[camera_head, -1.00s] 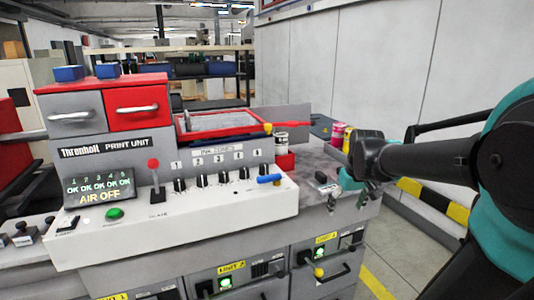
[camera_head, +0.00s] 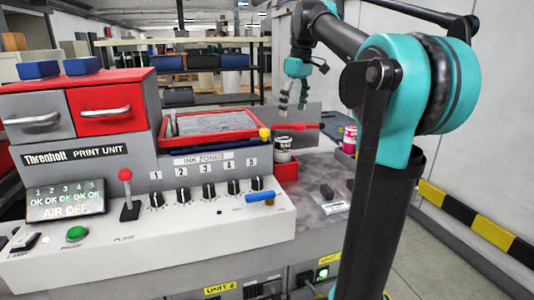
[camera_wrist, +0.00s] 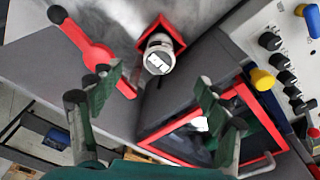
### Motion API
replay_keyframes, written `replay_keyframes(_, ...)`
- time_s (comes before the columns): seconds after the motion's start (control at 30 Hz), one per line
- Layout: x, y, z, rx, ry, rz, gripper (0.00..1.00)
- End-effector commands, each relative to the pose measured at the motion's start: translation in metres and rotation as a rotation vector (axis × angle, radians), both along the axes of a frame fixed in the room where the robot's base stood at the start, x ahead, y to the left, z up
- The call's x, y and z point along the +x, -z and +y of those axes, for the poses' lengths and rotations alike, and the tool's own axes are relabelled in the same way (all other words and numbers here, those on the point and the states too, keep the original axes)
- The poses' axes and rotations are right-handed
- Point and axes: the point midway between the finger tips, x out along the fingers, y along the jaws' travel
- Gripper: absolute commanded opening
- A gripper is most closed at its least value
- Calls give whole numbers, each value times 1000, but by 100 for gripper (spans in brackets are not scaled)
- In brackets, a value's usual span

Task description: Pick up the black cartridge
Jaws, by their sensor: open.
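The cartridge with a black band and pale top (camera_head: 283,150) stands upright in a red square holder (camera_head: 287,170) at the right end of the print unit. In the wrist view its round end (camera_wrist: 158,58) shows inside the red holder (camera_wrist: 176,35), with dark print on a light face. My gripper (camera_head: 292,104) is above the cartridge, fingers pointing down, open and empty. In the wrist view my gripper (camera_wrist: 160,82) has its fingers spread wide, the cartridge lying between and beyond the tips. They appear apart from it.
A red lever (camera_wrist: 90,48) lies left of the cartridge in the wrist view, near a finger. A red-framed tray (camera_head: 212,127) with a yellow knob (camera_head: 264,133) is beside it. A pink cartridge (camera_head: 350,139) stands farther right. A small dark block (camera_head: 327,190) lies on the counter.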

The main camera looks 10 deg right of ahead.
Motion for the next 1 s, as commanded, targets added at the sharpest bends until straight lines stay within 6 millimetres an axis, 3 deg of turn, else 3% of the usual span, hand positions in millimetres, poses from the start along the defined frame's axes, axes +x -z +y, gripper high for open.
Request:
replay_keyframes(0.07,0,-9,1,0,-17,6,77)
replay_keyframes(0.17,1,-6,1,1,-25,8,77)
replay_keyframes(0.7,10,92,10,0,-24,7,77)
replay_keyframes(1.0,12,114,13,0,-24,7,77)
